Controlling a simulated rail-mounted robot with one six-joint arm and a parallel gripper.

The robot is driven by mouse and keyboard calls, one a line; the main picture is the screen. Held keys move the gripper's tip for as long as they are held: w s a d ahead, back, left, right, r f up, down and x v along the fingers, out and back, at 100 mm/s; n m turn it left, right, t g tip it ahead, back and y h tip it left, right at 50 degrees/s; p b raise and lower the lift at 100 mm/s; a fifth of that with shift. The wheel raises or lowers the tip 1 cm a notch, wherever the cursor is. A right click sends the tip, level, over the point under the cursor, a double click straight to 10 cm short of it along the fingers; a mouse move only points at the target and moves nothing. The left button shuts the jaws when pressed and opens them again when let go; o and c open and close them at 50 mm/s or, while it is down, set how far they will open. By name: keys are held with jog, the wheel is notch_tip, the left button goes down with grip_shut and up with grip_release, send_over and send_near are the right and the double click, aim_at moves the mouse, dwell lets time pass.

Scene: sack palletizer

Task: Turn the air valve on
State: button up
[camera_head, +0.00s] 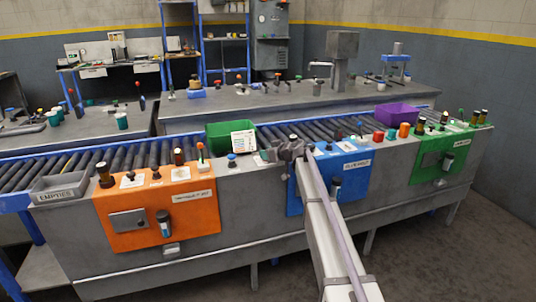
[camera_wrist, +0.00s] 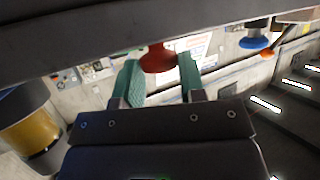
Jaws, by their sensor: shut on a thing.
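My gripper (camera_head: 288,150) is at the conveyor's front ledge, just left of the blue panel (camera_head: 303,200). In the wrist view its two green-padded fingers (camera_wrist: 160,72) stand either side of a red round knob (camera_wrist: 158,58), and they are shut on it. The top of the knob is hidden by a dark part of my wrist. In the head view my gripper hides the knob. No readable label marks the air valve, so I cannot tell whether this knob is it.
A green bin (camera_head: 230,137) stands behind the ledge to the left. A blue knob (camera_head: 232,160) and a red-topped lever (camera_head: 200,150) stand left of my gripper. An orange panel (camera_head: 185,212), a green panel (camera_head: 432,165) and a purple bin (camera_head: 398,112) line the conveyor.

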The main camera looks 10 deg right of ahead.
jog(key=m+h, duration=0.1)
jog(key=m+t+h, duration=0.1)
jog(key=shift+s+a+m+t+h, duration=0.2)
jog(key=shift+a+m+t+h, duration=0.1)
jog(key=shift+m+h, duration=0.1)
jog(key=shift+a+m+t+h, duration=0.1)
jog(key=shift+m+t+h, duration=0.5)
jog(key=shift+m+h, duration=1.3)
jog(key=o, duration=0.9)
jog(key=p+v, duration=0.2)
jog(key=v, duration=0.3)
jog(key=p+v, duration=0.2)
jog(key=v, duration=0.3)
jog(key=shift+s+a+r, duration=0.2)
jog(key=shift+s+r, duration=0.05)
jog(key=shift+s, duration=0.1)
